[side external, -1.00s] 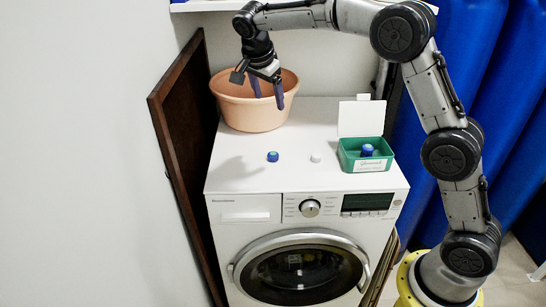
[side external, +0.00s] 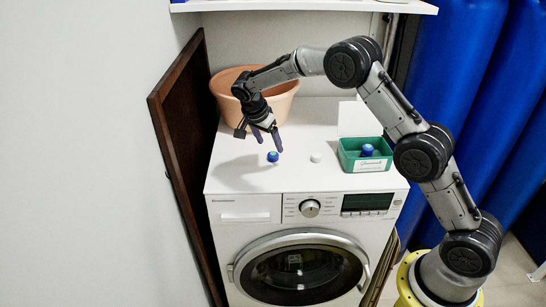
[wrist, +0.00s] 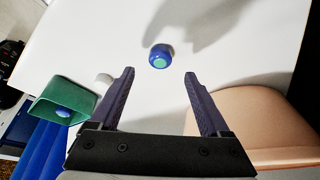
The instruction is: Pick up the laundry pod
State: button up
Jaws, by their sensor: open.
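A small blue laundry pod with a lighter teal spot (side external: 272,156) sits on the white top of the washing machine. It also shows in the wrist view (wrist: 160,56), ahead of the fingertips and centred between them. My gripper (side external: 269,144) is open and empty, with its fingers pointing down just above the pod in the side view. In the wrist view both dark fingers (wrist: 159,73) are spread apart. I cannot tell whether a finger touches the pod. Another blue pod (side external: 367,150) is inside the green box (side external: 366,166).
A peach basin (side external: 228,88) stands behind my gripper at the back left. A small white round thing (side external: 316,157) lies between the pod and the green box. A brown board (side external: 178,150) stands along the left side. The front of the machine top (side external: 240,179) is clear.

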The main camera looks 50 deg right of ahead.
aim_at(273, 153)
jog(key=x, duration=0.5)
jog(key=shift+a, duration=0.1)
jog(key=shift+c, duration=0.2)
grip_shut()
jog(key=shift+r, duration=0.1)
